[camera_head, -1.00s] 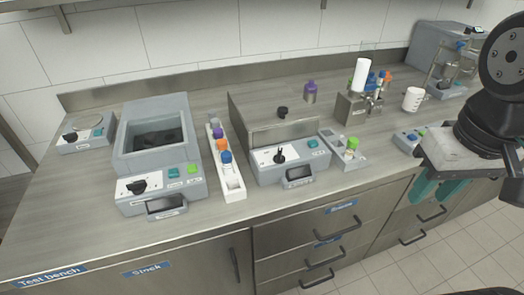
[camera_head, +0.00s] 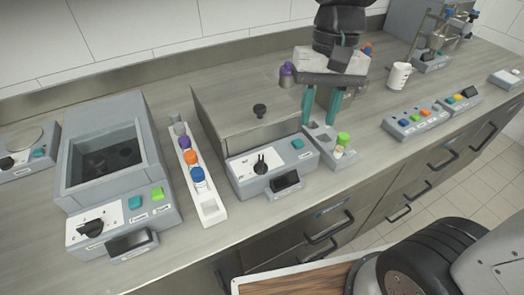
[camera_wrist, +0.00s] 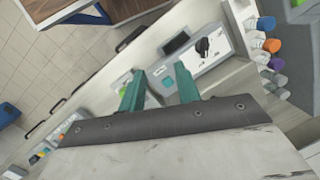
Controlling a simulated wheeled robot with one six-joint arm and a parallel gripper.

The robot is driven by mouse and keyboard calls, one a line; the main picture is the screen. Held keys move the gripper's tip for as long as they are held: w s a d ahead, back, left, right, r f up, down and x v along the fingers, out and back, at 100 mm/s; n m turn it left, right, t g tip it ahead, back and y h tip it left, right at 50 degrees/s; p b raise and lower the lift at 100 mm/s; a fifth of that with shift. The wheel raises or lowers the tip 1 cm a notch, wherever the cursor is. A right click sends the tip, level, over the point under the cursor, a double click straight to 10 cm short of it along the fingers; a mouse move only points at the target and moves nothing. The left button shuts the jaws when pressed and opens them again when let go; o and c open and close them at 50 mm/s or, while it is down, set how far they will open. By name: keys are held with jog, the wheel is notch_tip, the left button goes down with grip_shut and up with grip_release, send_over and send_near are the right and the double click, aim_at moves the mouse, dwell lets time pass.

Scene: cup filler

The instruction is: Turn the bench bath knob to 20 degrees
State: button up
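Two box-shaped units on the bench carry black front knobs; I cannot read which is the bench bath. The left grey unit (camera_head: 75,150) has an open basin, and its black knob (camera_head: 92,229) is on a white dial. The middle unit (camera_head: 222,124) has a flat top with a small black top knob (camera_head: 260,110); its front knob (camera_head: 262,165) also shows in the wrist view (camera_wrist: 203,46). I cannot read either dial setting. My gripper (camera_head: 320,112) is open and empty, its teal fingers pointing down, right of the middle unit. They show apart in the wrist view (camera_wrist: 160,88).
A white rack (camera_head: 209,205) with colored-cap bottles stands between the units. A small grey holder (camera_head: 345,157) with a green-capped item is just below my fingers. A purple-capped bottle (camera_head: 286,75) stands close behind them. A mug (camera_head: 399,75) and button box (camera_head: 415,122) are right.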

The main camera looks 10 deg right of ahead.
jog(key=m+g, duration=0.1)
jog(key=g, duration=0.1)
send_near(261, 161)
jog(key=shift+x, duration=1)
jog(key=x, duration=0.6)
jog(key=shift+f, duration=0.3)
grip_shut()
